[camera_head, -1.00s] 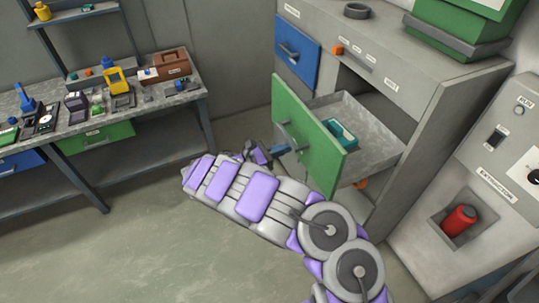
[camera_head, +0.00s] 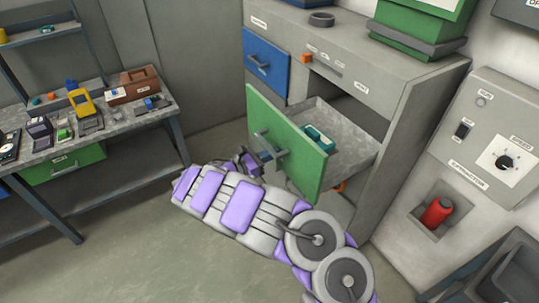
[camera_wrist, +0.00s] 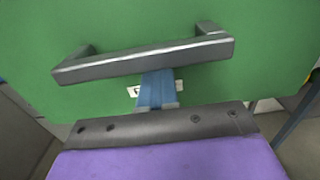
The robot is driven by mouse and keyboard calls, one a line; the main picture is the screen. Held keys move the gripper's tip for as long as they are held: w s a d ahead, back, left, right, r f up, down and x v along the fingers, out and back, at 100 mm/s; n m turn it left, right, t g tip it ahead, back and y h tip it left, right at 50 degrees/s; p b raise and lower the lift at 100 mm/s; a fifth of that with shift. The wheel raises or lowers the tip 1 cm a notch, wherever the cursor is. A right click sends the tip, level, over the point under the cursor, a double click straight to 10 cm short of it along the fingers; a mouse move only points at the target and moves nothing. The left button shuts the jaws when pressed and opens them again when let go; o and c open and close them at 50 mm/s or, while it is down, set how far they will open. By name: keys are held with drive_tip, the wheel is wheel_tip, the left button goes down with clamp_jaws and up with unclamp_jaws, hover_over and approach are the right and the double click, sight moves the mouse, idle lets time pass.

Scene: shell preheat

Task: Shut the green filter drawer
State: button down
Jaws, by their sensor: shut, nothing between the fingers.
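The green filter drawer (camera_head: 284,146) stands pulled out from the grey cabinet, its green front facing left and a teal item (camera_head: 319,137) lying inside. Its grey bar handle (camera_head: 270,146) is on the front; in the wrist view the handle (camera_wrist: 150,59) spans the picture across the green face. My gripper (camera_head: 262,160) is at the drawer front by the handle, its blue fingers (camera_wrist: 157,90) shut and empty. In the wrist view the fingers reach toward the green face just below the handle bar and partly cover a white label. I cannot tell whether the fingertips touch the face.
A blue drawer (camera_head: 266,65) sits closed in the cabinet (camera_head: 385,95), above and left of the green one. A workbench (camera_head: 90,137) with tools stands at the left. A control panel with a red cylinder (camera_head: 437,211) is at the right. The floor at lower left is clear.

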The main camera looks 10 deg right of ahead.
drive_tip(key=b+x, duration=0.2)
drive_tip(key=x, duration=1.1)
drive_tip(key=b+x, duration=0.2)
drive_tip(key=x, duration=1.1)
drive_tip(key=shift+s+f, duration=0.1)
drive_tip(key=shift+f, duration=0.1)
drive_tip(key=shift+d, duration=0.4)
drive_tip(key=shift+r, duration=0.25)
drive_tip(key=shift+d, duration=0.1)
